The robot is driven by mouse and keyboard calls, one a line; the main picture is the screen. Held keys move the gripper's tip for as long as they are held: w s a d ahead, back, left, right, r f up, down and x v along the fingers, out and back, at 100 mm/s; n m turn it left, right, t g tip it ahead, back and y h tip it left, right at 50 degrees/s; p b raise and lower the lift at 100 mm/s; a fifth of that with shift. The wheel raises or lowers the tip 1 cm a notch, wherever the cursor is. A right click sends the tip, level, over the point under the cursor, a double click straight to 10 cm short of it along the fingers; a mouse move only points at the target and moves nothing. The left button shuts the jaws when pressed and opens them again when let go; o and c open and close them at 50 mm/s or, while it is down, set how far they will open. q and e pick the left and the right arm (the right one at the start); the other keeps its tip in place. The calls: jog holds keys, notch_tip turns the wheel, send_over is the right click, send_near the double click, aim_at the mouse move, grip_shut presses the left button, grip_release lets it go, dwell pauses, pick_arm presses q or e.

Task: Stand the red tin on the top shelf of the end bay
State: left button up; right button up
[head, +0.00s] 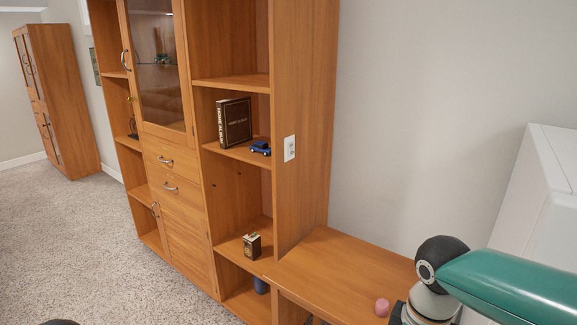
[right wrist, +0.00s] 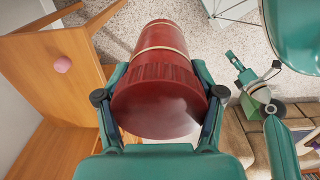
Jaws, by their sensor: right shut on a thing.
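My right gripper (right wrist: 160,92) is shut on the red tin (right wrist: 155,85), a dark red cylinder with pale bands, in the right wrist view. In the head view my right wrist is at the lower right, above the low cabinet, and the tin is not seen. The end bay (head: 305,120) is the open column at the right of the wooden wall unit. Its highest shelf in view (head: 232,82) looks bare; the bay's top is cut off. A green and dark arm part in the right wrist view looks like my left arm; its jaws are unclear.
A book (head: 234,122) and blue toy car (head: 261,148) sit one shelf lower. A small dark box (head: 252,245) and a blue object (head: 260,285) are below. A pink object (head: 382,307) stands on the low cabinet (head: 340,265). Carpet (head: 90,240) is open at left.

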jog(key=w+f+m, duration=0.4)
jog(key=f, duration=0.5)
jog(key=w+f+m, duration=0.4)
jog(key=f+m, duration=0.1)
jog(key=f, duration=0.5)
jog(key=shift+w, duration=0.15)
jog(key=shift+w+a+m, duration=0.1)
jog(key=shift+w+m, duration=0.15)
jog(key=shift+m, duration=0.55)
